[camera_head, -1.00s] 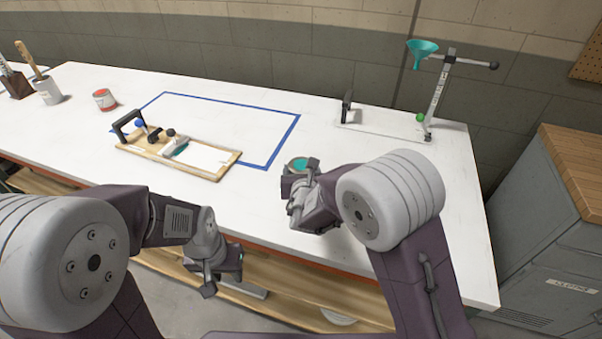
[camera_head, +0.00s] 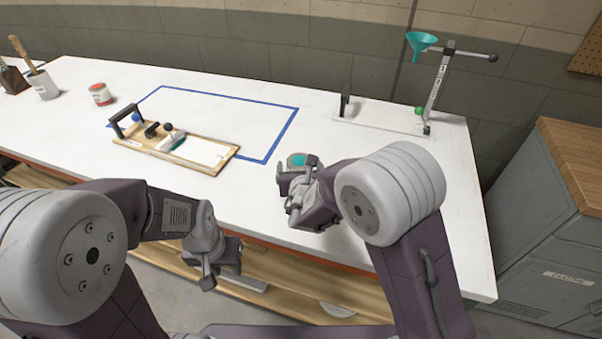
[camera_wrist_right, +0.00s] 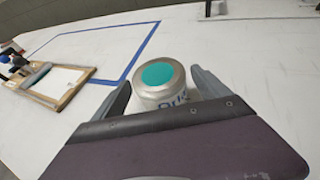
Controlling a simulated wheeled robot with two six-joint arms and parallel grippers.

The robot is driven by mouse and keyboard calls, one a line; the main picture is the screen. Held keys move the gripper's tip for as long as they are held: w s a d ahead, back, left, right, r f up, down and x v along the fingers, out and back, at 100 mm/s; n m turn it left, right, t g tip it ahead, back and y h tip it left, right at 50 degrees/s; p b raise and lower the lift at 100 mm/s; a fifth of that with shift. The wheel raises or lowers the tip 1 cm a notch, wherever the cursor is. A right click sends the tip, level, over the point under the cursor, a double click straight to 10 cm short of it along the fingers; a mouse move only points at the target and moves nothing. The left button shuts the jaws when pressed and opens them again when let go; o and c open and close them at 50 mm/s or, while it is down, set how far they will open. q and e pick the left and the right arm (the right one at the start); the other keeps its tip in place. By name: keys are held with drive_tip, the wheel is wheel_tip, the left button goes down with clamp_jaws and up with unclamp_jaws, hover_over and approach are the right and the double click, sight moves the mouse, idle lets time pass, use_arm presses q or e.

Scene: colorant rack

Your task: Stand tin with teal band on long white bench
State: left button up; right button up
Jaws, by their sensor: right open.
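A tin with a teal disc on its silver lid (camera_head: 297,160) stands upright on the long white bench (camera_head: 380,165), near its front edge. In the right wrist view the tin (camera_wrist_right: 160,84) shows a pale side with dark lettering; its lower body is hidden, and I cannot make out a teal band. My right gripper (camera_head: 297,171) is open, with one finger on each side of the tin. The right wrist view shows these fingers (camera_wrist_right: 162,88) around it, not visibly closed on it. My left gripper (camera_head: 217,268) hangs low before the bench's front edge; its opening is unclear.
A wooden board with a black handle (camera_head: 178,147) lies left of the tin, overlapping a blue tape outline (camera_head: 281,138). A red-and-white tin (camera_head: 100,94) stands further left. A stand with a teal funnel (camera_head: 422,41) is at the back right. Bench right of my right arm is clear.

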drive_tip(key=v, duration=1.1)
